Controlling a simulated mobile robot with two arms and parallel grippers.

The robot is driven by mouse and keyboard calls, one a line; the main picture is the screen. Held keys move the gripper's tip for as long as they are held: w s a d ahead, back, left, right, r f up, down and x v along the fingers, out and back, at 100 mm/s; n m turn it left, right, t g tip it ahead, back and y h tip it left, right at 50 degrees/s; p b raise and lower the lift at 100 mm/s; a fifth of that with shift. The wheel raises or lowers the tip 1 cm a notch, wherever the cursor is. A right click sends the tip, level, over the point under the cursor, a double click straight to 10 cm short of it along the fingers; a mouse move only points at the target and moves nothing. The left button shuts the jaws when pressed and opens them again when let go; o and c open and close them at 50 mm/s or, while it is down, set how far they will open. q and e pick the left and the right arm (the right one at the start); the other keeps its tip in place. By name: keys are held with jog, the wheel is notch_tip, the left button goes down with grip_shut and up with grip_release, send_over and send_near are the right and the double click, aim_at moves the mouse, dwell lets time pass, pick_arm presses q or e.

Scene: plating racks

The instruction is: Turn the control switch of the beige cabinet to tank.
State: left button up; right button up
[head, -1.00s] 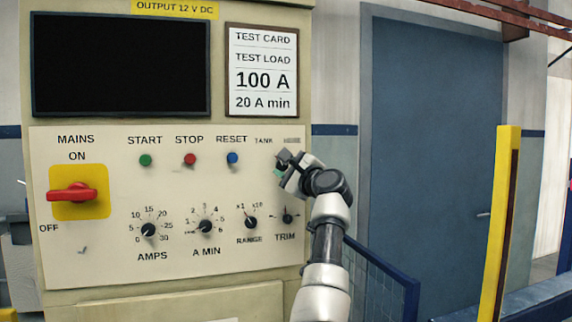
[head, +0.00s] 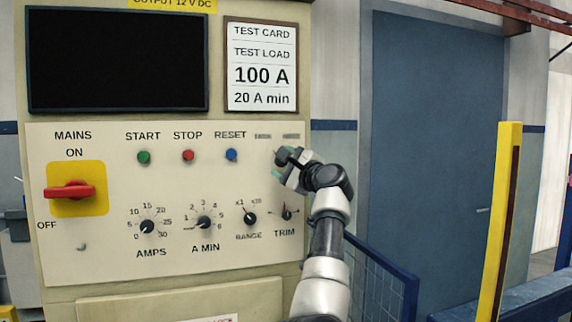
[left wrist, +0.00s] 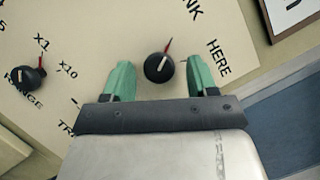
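The control switch is a black round knob (left wrist: 159,67) with a red-tipped pointer, on the panel of the beige cabinet (head: 100,300). In the left wrist view the pointer is toward the label ending in "NK" (left wrist: 190,8), away from the "HERE" label (left wrist: 218,58). My left gripper (left wrist: 160,80) is open, its green fingers on either side of the knob, with visible gaps. In the head view my left gripper (head: 287,163) is at the panel's upper right and hides most of the knob. My right gripper is not in view.
The TRIM knob (head: 286,214) and RANGE knob (head: 250,218) are just below my left gripper. The blue RESET button (head: 232,155) is to its left. A blue mesh barrier (head: 380,275) and a yellow post (head: 502,220) stand at the right.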

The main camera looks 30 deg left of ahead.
pick_arm(q)
jog(key=shift+s+d+f+b, duration=0.15)
jog(key=shift+s+d+b, duration=0.15)
jog(key=shift+d, duration=0.15)
jog(key=b+v, duration=0.3)
jog(key=v, duration=0.6)
jog(key=shift+d, duration=0.4)
jog(key=shift+f, duration=0.1)
